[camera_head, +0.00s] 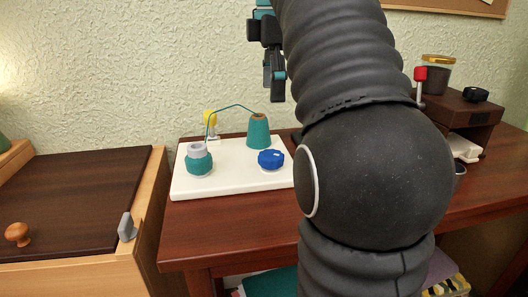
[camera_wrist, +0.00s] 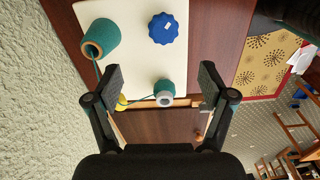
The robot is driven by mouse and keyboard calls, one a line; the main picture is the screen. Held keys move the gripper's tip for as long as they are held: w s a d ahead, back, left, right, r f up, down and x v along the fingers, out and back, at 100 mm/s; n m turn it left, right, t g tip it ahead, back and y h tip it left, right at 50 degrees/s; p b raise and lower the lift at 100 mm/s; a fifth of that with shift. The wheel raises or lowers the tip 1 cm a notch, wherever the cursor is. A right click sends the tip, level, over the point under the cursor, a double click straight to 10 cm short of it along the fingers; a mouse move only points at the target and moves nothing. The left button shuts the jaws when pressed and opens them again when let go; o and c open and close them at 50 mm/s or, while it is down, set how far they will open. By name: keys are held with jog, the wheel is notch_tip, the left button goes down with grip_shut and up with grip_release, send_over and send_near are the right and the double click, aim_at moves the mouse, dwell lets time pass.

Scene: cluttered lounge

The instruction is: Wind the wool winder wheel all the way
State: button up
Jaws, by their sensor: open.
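The wool winder's white board (camera_head: 232,182) lies on the red-brown table; the board also shows in the wrist view (camera_wrist: 135,62). Its blue scalloped wheel (camera_head: 271,159) sits at the right of the board, and at the top centre of the wrist view (camera_wrist: 163,28). A teal wool cone (camera_head: 258,132) stands behind the wheel. A teal-wound grey spool (camera_head: 199,160) stands at the left. A strand runs from the cone towards a yellow part (camera_head: 210,120). My gripper (camera_head: 275,88) is open and empty above the board, apart from the wheel; its spread fingers show in the wrist view (camera_wrist: 161,78).
A dark-topped cabinet (camera_head: 75,200) with an orange-brown knob (camera_head: 17,234) and a grey latch (camera_head: 127,228) stands left of the table. A dark box (camera_head: 470,118) carries a jar (camera_head: 436,75) and a red-topped lever (camera_head: 420,80) at right. My arm hides the table's middle.

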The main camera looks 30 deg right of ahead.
aim_at(272, 154)
jog(key=f+n+b, duration=0.1)
jog(key=f, duration=0.3)
jog(key=f+n+b, duration=0.1)
jog(key=f+b, duration=0.1)
jog(key=f, duration=0.3)
jog(key=f+n+b, duration=0.1)
jog(key=f, duration=0.3)
jog(key=shift+s+a+f+n+b, duration=0.15)
jog(key=shift+s+f+n+b, duration=0.15)
jog(key=shift+f+n, duration=0.1)
